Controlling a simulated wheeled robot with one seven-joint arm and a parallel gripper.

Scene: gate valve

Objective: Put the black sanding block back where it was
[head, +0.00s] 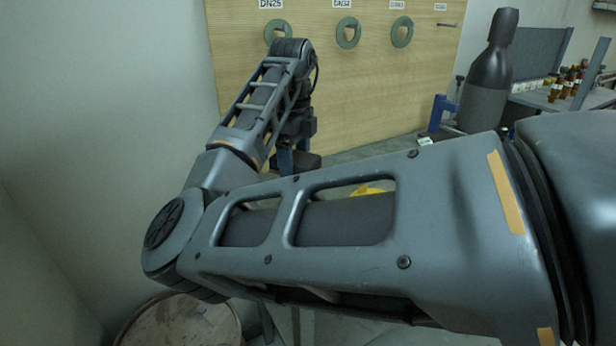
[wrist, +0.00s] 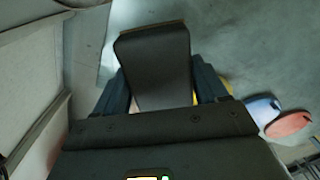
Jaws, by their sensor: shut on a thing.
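My gripper (wrist: 158,88) is shut on the black sanding block (wrist: 155,62), which sits between its two blue fingers in the wrist view. The block's broad dark face shows, with a thin brown edge at its far end. In the head view the dark block (head: 306,162) shows low at my gripper (head: 288,162), in front of the wooden board. My arm hides much of the surface below it. I cannot tell whether the block touches anything beneath.
The wooden board (head: 375,90) carries several green rings under labels. A dark gas cylinder (head: 484,85) stands right, near a bench with bottles (head: 562,85). A yellow thing (head: 366,189) shows through my arm. A blue (wrist: 263,108) and a red-orange piece (wrist: 289,125) lie right in the wrist view.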

